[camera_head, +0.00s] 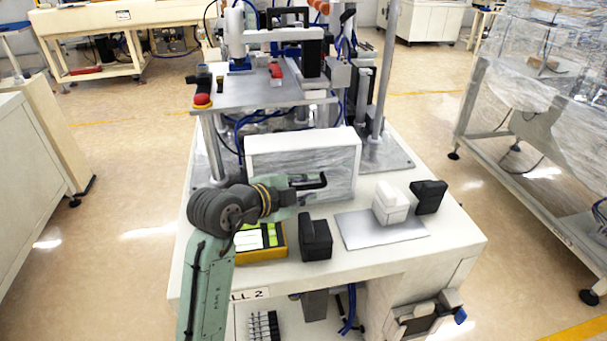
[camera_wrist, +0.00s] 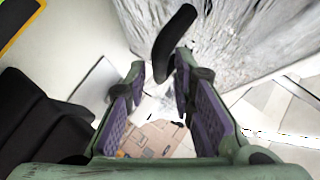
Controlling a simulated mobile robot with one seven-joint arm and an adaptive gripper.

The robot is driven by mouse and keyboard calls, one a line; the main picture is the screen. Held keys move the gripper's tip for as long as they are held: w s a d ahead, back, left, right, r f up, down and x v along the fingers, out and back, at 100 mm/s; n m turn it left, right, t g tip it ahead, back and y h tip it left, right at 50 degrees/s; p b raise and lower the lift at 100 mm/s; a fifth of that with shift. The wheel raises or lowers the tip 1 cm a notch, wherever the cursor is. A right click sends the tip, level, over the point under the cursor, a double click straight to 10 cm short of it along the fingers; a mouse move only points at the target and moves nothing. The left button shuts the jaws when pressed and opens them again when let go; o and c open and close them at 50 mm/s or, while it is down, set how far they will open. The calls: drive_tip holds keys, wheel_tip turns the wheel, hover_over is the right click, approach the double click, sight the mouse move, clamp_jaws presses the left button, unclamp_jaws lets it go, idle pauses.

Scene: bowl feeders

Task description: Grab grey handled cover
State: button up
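The grey handled cover (camera_head: 300,160) is a box-like piece with streaked grey sides and a pale top, standing upright on the white workbench. Its black handle (camera_head: 322,181) sticks out from its front face. In the wrist view the streaked cover face (camera_wrist: 225,35) fills the upper right, with the black handle (camera_wrist: 172,42) in front of it. My gripper (camera_head: 312,190) is at the handle, beside the cover's front face. Its purple-padded fingers (camera_wrist: 165,95) are apart. The handle's lower end reaches into the gap between the fingertips; I cannot tell whether it touches either finger.
A yellow-rimmed tray (camera_head: 282,252), a black block (camera_head: 316,240), a white block (camera_head: 390,203) on a grey plate (camera_head: 365,236) and another black block (camera_head: 429,196) sit on the bench (camera_head: 400,258). Machinery (camera_head: 275,95) with a red button stands behind the cover.

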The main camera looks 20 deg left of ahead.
clamp_jaws()
drive_tip(key=shift+r, duration=0.15)
idle(0.4)
